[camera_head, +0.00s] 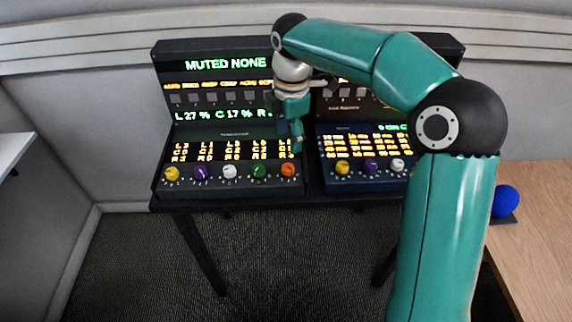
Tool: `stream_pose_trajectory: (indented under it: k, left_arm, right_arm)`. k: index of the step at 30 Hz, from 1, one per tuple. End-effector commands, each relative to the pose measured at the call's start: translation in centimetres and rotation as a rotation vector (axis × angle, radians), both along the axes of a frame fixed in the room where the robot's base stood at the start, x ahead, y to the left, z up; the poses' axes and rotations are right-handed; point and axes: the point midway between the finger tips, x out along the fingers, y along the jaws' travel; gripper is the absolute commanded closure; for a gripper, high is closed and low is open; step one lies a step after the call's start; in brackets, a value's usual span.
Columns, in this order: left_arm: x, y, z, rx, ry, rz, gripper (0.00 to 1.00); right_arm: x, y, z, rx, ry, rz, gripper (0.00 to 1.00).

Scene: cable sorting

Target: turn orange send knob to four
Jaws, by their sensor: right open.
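The orange knob (288,170) is the rightmost in the row on the left console panel (228,184). Its pointer is too small to read. My right arm reaches in from the right and bends down in front of the console. My right gripper (296,146) hangs just above and behind the orange knob in the picture, with a visible gap between them. It is open and holds nothing that I can see. My left gripper is not in view.
Yellow (172,173), purple (200,172), white (230,171) and green (259,171) knobs sit left of the orange one. A second panel (365,181) stands to the right, partly hidden by my arm. A blue ball (506,201) rests near the wooden table (540,232).

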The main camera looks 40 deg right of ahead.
Motion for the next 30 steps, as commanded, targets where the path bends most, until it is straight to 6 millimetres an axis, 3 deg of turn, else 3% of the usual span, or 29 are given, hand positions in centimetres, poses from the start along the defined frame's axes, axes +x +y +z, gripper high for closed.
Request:
stream_pose_trajectory:
  k: [1, 9, 15, 28, 30]
  left_arm:
    - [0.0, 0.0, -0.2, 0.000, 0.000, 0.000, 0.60]
    - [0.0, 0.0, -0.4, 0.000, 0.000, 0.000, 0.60]
    - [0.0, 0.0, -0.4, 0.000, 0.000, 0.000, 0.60]
    - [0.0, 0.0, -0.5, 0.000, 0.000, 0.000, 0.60]
    - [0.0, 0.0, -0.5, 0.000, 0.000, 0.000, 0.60]
  right_arm:
    - [0.0, 0.0, -1.4, 0.000, 0.006, 0.001, 0.42]
    - [0.4, 0.1, -6.9, -0.001, 0.005, 0.004, 0.42]
    - [0.6, 0.1, -9.5, 0.000, 0.001, 0.002, 0.42]
    - [0.7, 0.2, -10.3, 0.000, -0.001, 0.004, 0.42]
    - [0.7, 0.2, -10.3, 0.000, -0.001, 0.004, 0.52]
